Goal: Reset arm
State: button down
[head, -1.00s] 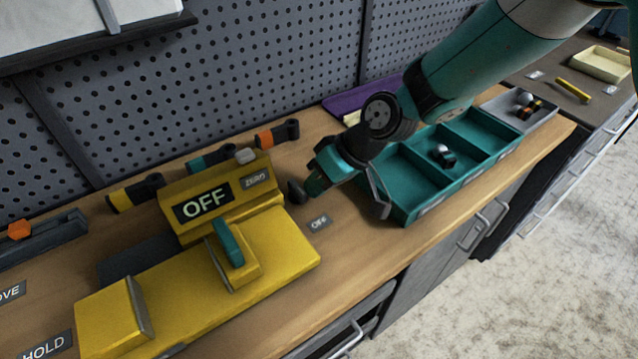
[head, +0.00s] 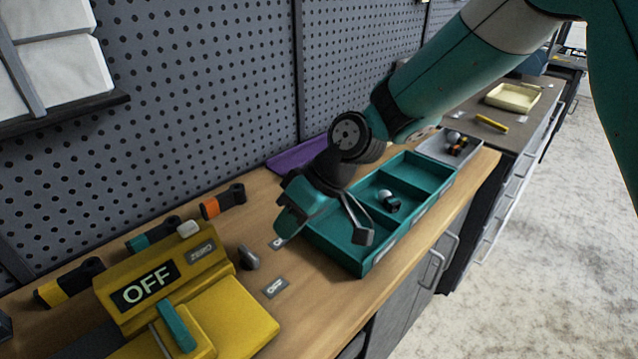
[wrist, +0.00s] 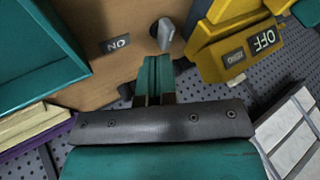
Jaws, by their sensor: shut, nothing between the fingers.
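My arm reaches in from the upper right of the head view. My gripper (head: 283,237) points down over the bench, between the yellow machine and the teal tray. Its teal fingers are together and empty; they also show in the wrist view (wrist: 154,82). A small grey knob (head: 249,257) stands on the bench left of the fingers, apart from them; it is also in the wrist view (wrist: 164,34). An OFF label (head: 275,287) lies in front of the knob. An ON label (wrist: 115,44) shows in the wrist view. The yellow machine (head: 235,313) has an OFF display (head: 146,287) and a ZERO label (head: 201,251).
The teal divided tray (head: 345,257) is close right of my gripper, with small parts inside. A grey tray (head: 436,146) and a purple item (head: 290,155) are behind.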

jog(key=v, duration=0.9)
jog(key=s+d+r+m+h, duration=0.1)
jog(key=s+d+r+m, duration=0.1)
jog(key=s+d, duration=0.3)
jog(key=s+d+r+m+t+h, duration=0.1)
jog(key=s+d, duration=0.5)
jog(key=s, duration=0.8)
jog(key=shift+d+r+m+h, duration=0.2)
jog(key=shift+r+m+h, duration=0.25)
jog(key=shift+h, duration=0.15)
